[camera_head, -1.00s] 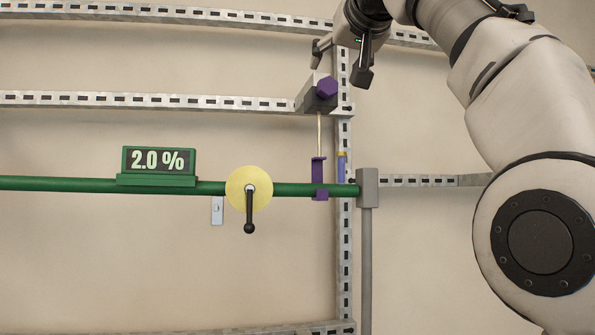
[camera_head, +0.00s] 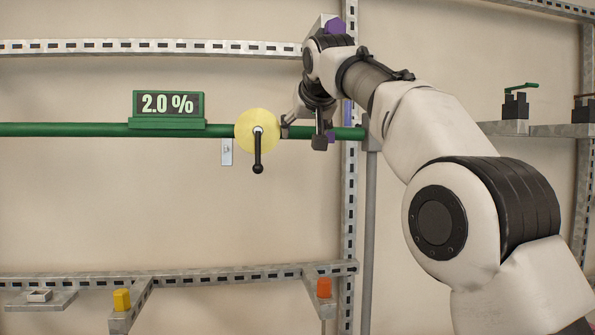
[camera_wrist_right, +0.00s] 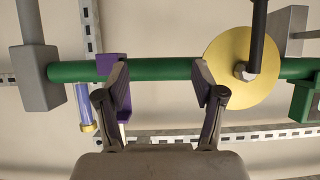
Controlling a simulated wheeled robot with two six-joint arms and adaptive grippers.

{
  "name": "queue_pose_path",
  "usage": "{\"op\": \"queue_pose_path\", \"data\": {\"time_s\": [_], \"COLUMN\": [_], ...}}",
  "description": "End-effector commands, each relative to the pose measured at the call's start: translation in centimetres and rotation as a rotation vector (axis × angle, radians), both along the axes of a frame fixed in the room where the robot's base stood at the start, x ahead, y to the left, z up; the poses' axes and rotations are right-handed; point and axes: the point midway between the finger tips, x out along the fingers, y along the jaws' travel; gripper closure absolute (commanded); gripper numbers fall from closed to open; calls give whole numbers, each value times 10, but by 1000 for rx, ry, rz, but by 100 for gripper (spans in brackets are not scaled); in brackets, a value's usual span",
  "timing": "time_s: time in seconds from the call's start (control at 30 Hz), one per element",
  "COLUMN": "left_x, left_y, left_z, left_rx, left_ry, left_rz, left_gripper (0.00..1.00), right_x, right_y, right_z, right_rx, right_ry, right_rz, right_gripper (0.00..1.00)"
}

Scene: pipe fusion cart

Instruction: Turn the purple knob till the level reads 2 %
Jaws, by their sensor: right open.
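The purple knob (camera_head: 336,26) sits on a grey block at the top of the upright rail, partly hidden behind my right arm. The level display (camera_head: 168,104) in a green frame reads 2.0 %. My right gripper (camera_head: 303,134) is well below the knob, at the green pipe (camera_head: 75,130), open and not holding the knob. In the right wrist view, the gripper (camera_wrist_right: 162,80) has its fingers apart with the pipe (camera_wrist_right: 160,70) passing behind or between them; I cannot tell which. A purple bracket (camera_wrist_right: 106,78) is beside one finger. My left gripper is out of view.
A yellow disc (camera_head: 247,121) with a black hanging lever (camera_head: 258,158) is close beside the gripper. A blue cylinder (camera_wrist_right: 84,105) stands near the bracket. Yellow (camera_head: 122,299) and orange (camera_head: 324,288) pieces sit on the lower rail. The wall left of the disc below the pipe is mostly open.

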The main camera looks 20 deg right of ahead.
Motion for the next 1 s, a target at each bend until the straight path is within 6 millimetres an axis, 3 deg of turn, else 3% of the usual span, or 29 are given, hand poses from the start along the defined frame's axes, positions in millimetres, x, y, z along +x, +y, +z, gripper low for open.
{"op": "queue_pose_path", "data": {"time_s": [0.2, 0.4, 1.0], "left_x": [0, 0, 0], "left_y": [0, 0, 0], "left_z": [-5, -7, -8], "left_rx": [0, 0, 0], "left_ry": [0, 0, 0], "left_rz": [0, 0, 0], "left_gripper": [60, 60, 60], "right_x": [22, 33, 33], "right_y": [1, 2, 4], "right_z": [-49, -78, -79], "right_rx": [0, 0, 2], "right_ry": [66, 105, 103], "right_rz": [8, 13, 18], "right_gripper": [32, 32, 32]}}
